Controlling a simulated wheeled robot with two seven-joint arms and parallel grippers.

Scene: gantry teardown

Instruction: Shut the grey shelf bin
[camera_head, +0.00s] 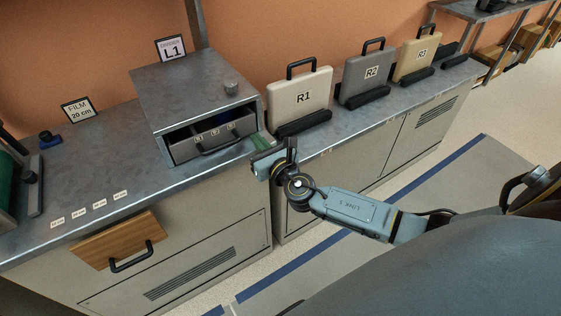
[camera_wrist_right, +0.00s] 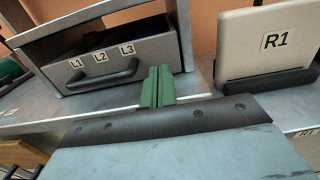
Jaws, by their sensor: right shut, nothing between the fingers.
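The grey shelf bin (camera_head: 215,133) sits in the opening of a metal housing (camera_head: 188,95) on the counter. It has a dark bar handle and a dark gap above its front; I cannot tell exactly how far out it stands. In the right wrist view the bin front (camera_wrist_right: 145,55) carries labels L1, L2 and L3. My right gripper (camera_head: 261,142) is just right of the bin front, near the housing's right corner. Its green fingers (camera_wrist_right: 157,87) are together and empty, apart from the handle. My left gripper is not in view.
A beige case R1 (camera_head: 300,97) stands in a black holder right of the housing, close to my right gripper. Cases R2 (camera_head: 368,75) and R3 (camera_head: 416,56) stand farther right. A wooden drawer front (camera_head: 120,242) is below the counter (camera_head: 105,155). The counter in front of the bin is clear.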

